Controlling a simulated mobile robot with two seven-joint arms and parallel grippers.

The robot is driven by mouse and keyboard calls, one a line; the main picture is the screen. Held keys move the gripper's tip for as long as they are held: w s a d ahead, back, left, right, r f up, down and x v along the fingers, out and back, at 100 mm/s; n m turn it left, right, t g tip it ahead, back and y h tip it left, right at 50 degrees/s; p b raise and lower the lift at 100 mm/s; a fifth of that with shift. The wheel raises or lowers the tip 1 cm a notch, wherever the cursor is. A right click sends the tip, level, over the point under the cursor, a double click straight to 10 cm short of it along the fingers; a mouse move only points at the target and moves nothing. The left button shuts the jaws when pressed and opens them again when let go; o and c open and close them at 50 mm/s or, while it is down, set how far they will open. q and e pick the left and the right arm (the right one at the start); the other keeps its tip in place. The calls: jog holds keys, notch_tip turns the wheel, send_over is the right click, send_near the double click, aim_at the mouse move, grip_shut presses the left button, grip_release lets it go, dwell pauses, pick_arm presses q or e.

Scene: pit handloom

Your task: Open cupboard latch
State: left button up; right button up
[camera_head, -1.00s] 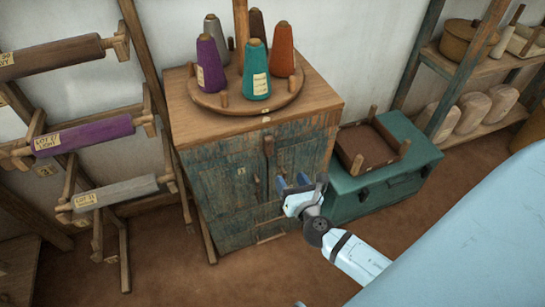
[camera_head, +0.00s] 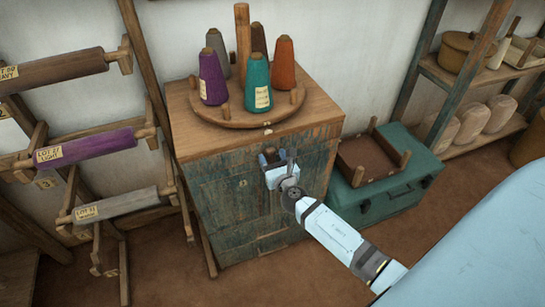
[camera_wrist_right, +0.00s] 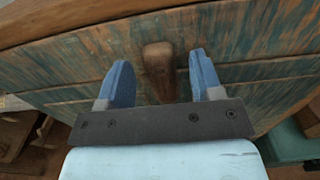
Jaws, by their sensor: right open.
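The cupboard (camera_head: 222,205) has worn blue-green doors and a wooden top. Its wooden latch (camera_wrist_right: 158,68) stands upright on the front, seen in the right wrist view. My right gripper (camera_head: 272,160) is in front of the cupboard's upper front. In the right wrist view my right gripper (camera_wrist_right: 160,85) is open, with its two blue fingers on either side of the latch and visible gaps between. The latch's lower end is hidden behind the gripper body. In the head view the gripper covers most of the latch. My left gripper is not in view.
Several yarn cones, including a teal one (camera_head: 257,85), stand on a round wooden stand (camera_head: 230,115) on the cupboard top. A teal chest (camera_head: 395,190) is close on the right. A rack of rollers (camera_head: 100,145) stands on the left. Brown floor lies in front.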

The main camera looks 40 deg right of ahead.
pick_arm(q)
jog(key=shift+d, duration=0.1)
pick_arm(e)
jog(key=shift+w, duration=0.25)
jog(key=c, duration=0.9)
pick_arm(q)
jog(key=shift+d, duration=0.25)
pick_arm(e)
jog(key=shift+c, duration=0.2)
